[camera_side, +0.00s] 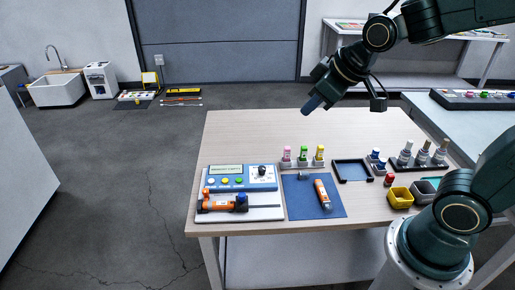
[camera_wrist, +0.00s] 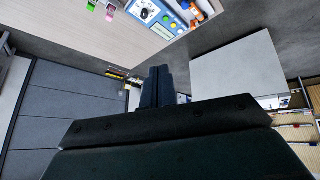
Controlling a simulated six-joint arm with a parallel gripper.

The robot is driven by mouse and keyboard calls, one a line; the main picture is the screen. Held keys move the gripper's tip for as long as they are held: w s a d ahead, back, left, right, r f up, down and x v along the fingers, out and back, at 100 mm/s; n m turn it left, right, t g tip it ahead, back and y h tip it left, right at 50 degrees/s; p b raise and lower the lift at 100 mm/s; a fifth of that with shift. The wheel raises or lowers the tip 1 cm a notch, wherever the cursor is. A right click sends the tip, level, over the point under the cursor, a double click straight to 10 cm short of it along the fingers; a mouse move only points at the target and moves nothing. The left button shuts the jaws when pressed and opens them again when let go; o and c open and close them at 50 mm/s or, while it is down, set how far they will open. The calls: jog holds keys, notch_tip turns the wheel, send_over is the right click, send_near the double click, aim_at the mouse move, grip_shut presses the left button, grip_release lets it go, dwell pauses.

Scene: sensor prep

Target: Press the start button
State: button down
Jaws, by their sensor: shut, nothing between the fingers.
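A blue control panel (camera_side: 250,172) stands on a white base at the left of the table, with a small display, a black knob (camera_side: 262,171) and a row of coloured buttons. My gripper (camera_side: 311,105) is shut and empty, high above the back of the table, well apart from the panel. In the wrist view its fingers (camera_wrist: 157,84) are together, and the panel (camera_wrist: 165,12) is partly cut off at the top.
A blue mat (camera_side: 303,207) with another orange cylinder (camera_side: 323,194) lies right of the panel. The back of the table is bare.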

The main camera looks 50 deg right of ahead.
jog(key=w+f+n+t, duration=0.1)
jog(key=w+f, duration=0.3)
jog(key=w, duration=0.2)
jog(key=w+f+n, duration=0.2)
jog(key=w+f, duration=0.2)
jog(key=w, duration=0.2)
jog(key=n+t, duration=0.1)
jog(key=n, duration=0.2)
send_over(239, 180)
jog(key=s, duration=0.1)
notch_tip(239, 180, down, 14)
jog(key=shift+r, duration=0.15)
jog(key=shift+d, duration=0.1)
jog(key=shift+f, duration=4.35)
jog(key=shift+f, duration=0.85)
jog(key=shift+r, duration=0.8)
